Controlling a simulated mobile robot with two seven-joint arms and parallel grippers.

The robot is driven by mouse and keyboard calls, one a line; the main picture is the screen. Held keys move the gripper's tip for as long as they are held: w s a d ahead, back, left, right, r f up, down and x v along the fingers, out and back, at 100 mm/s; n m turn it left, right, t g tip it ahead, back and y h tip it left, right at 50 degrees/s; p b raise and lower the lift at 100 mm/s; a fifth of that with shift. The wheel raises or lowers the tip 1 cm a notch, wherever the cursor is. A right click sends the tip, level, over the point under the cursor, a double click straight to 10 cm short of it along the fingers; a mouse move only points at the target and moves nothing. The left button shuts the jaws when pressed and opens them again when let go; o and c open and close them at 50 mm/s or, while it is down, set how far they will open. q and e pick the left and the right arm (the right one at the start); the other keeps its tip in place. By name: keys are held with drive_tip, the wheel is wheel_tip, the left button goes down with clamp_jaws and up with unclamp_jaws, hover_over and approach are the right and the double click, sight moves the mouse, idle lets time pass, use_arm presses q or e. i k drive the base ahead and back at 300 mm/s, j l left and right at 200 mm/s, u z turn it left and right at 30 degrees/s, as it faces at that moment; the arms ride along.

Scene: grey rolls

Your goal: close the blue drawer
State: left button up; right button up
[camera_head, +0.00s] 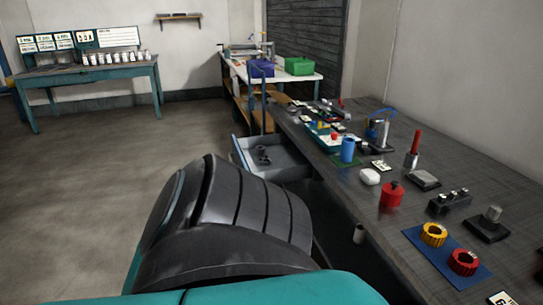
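The drawer (240,153) is pulled out from under the dark workbench, left of the bench's front edge. It looks pale grey-blue. A small dark object (263,155) lies inside it; I cannot tell what it is. The drawer's near side is partly hidden behind a large black ribbed part of my own body. Neither my left nor my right gripper shows in this view.
The dark workbench (453,185) on the right carries a red pot (391,194), a blue cup (348,149), yellow and red rings on a blue mat, and several tools. A teal table (90,73) stands at the far left wall. The floor (120,160) left of the drawer is clear.

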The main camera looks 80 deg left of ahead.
sight(288, 164)
drive_tip(key=u, duration=2.8)
drive_tip(key=i+j+z, duration=0.25)
drive_tip(key=i, duration=0.45)
drive_tip(key=i+j+z, duration=0.25)
drive_tip(key=i+j, duration=0.2)
drive_tip(key=i, duration=0.2)
drive_tip(key=i+j+z, duration=0.2)
drive_tip(key=i+j, duration=0.35)
drive_tip(key=i, duration=0.05)
